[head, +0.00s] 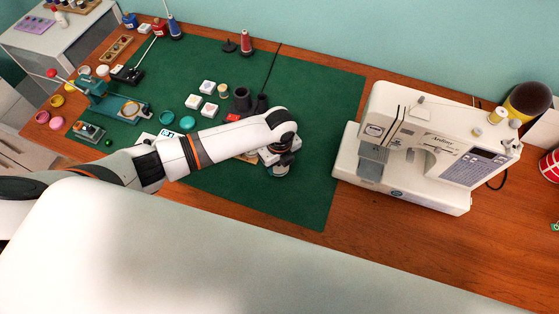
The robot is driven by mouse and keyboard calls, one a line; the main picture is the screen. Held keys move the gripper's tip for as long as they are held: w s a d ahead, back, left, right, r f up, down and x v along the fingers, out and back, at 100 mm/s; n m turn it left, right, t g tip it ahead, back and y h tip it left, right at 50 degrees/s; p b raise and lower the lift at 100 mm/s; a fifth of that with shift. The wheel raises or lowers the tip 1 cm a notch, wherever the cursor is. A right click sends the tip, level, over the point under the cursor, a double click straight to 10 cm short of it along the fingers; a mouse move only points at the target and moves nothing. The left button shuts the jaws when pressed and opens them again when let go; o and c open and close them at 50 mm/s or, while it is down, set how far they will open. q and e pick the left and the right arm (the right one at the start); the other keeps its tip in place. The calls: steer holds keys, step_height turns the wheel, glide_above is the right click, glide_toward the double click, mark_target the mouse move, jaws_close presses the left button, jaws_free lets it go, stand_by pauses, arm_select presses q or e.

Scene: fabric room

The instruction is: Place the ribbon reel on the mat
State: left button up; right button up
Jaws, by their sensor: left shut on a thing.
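The green mat (310,200) lies flat on the wooden table. My left arm reaches in from the left, and my left gripper (281,160) points down over the right part of the mat. It is shut on a small round thing, which looks like the ribbon reel (278,172). Only a pale lower edge of it shows, the rest being hidden by the gripper and wrist. I cannot tell whether the reel touches the mat. My right gripper is not in view.
A white sewing machine (420,150) stands right of the mat. A teal tool (100,95) stands at left. The mat's right strip is clear.

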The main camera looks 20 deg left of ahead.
arm_select(q)
steer(key=o, duration=0.9)
steer(key=shift+f, duration=0.15)
steer(key=shift+o, duration=0.2)
step_height(320, 180, up, 12)
steer(key=shift+r, duration=0.2)
